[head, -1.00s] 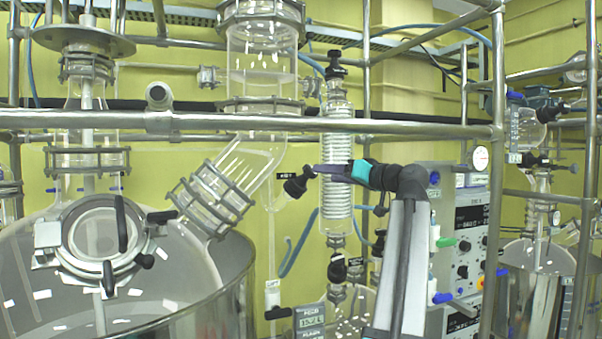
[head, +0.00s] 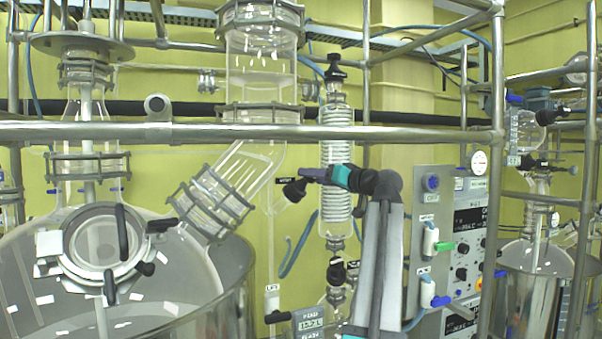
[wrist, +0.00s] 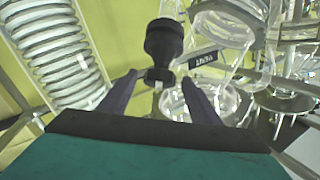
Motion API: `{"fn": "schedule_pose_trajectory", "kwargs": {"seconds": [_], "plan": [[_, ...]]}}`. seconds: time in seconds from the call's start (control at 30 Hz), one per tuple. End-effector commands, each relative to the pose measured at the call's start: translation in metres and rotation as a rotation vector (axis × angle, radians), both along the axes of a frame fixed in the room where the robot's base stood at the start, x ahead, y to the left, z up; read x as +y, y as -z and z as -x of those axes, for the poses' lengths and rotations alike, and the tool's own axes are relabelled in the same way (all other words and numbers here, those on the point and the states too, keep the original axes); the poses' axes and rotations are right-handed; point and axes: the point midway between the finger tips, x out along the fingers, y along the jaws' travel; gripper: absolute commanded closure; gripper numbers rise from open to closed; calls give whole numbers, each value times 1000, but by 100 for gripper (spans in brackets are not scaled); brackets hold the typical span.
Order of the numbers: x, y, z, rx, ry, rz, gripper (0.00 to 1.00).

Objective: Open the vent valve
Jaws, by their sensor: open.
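The vent valve is a black knob (head: 294,190) on thin glass tubing in the middle of the head view, beside the angled glass neck. In the wrist view the knob (wrist: 163,42) stands just ahead of the fingers, next to a small black label reading VENT (wrist: 203,59). My gripper (head: 305,173) comes in from the right with its dark fingers at the knob's upper right. In the wrist view my gripper (wrist: 160,79) is open, with the lower end of the knob showing between the fingertips. I cannot tell whether either finger touches it.
A horizontal metal rail (head: 330,132) crosses just above my gripper. A coiled glass condenser (head: 338,170) stands behind the fingers. A large glass reactor vessel (head: 190,275) fills the left. A control panel (head: 465,240) with knobs stands to the right.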

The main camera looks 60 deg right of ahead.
Motion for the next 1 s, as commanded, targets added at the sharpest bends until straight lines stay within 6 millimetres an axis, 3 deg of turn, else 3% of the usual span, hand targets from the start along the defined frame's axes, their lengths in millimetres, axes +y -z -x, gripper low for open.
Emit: {"fn": "schedule_pose_trajectory", "kwargs": {"seconds": [0.43,0.9,1.0], "plan": [[-15,-2,-57,1,0,-1,43],[-18,0,-65,1,2,0,43],[-18,0,-64,1,2,0,58]]}}
